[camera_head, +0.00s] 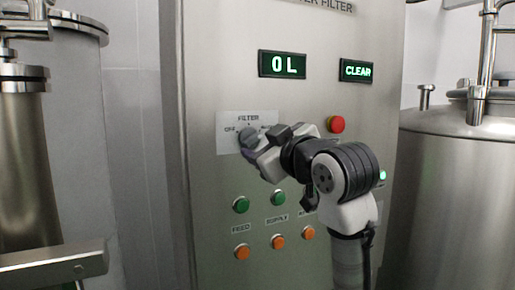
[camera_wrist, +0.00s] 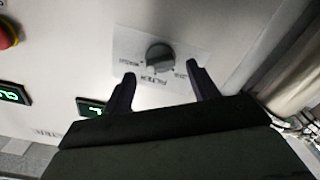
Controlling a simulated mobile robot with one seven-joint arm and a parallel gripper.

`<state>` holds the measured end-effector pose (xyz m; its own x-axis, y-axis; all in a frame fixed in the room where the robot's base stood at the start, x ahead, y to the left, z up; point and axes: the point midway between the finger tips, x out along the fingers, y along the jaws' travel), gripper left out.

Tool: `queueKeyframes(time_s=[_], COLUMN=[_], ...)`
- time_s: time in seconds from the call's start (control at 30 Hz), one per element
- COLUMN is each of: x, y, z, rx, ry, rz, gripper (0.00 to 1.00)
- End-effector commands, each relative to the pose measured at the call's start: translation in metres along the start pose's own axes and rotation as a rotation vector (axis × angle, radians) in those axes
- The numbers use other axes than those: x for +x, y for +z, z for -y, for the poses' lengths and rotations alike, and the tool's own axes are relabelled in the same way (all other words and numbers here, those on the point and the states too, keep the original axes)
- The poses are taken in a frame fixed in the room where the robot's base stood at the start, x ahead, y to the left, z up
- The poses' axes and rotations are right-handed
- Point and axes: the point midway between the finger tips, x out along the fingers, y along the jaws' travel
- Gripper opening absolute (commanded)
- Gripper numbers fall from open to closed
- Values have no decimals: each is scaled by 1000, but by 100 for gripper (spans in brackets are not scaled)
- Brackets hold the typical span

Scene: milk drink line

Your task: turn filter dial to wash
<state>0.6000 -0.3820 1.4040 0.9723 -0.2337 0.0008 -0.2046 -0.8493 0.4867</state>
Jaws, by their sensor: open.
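The filter dial (camera_head: 248,136) is a dark grey round knob on a pale label plate (camera_head: 229,146) on the steel cabinet front. "FILTER" is printed above it and "OFF" to its left; my gripper partly covers the plate's right side. In the wrist view the dial (camera_wrist: 160,56) shows upside down, just beyond and between my fingertips. My gripper (camera_wrist: 160,70) is open, with one black finger toward each side of the dial and visible gaps. I cannot tell the dial's exact setting. In the head view my gripper (camera_head: 257,143) is close to the dial.
A red button (camera_head: 336,124) sits right of the dial. Green buttons (camera_head: 241,204) and orange buttons (camera_head: 242,252) are below. Displays above read "0 L" (camera_head: 284,65) and "CLEAR" (camera_head: 356,71). Steel tanks stand left (camera_head: 28,170) and right (camera_head: 450,190) of the cabinet.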

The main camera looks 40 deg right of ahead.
Motion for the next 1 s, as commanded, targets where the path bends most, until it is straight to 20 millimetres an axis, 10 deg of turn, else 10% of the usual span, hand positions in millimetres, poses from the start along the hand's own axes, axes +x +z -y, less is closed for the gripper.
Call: queueKeyframes(time_s=[0.4, 1.0], x=[-86, -99], y=[1, 0], z=[1, 0], rx=[-1, 0], ry=[2, 0], rz=[-2, -1], gripper=[59, 59])
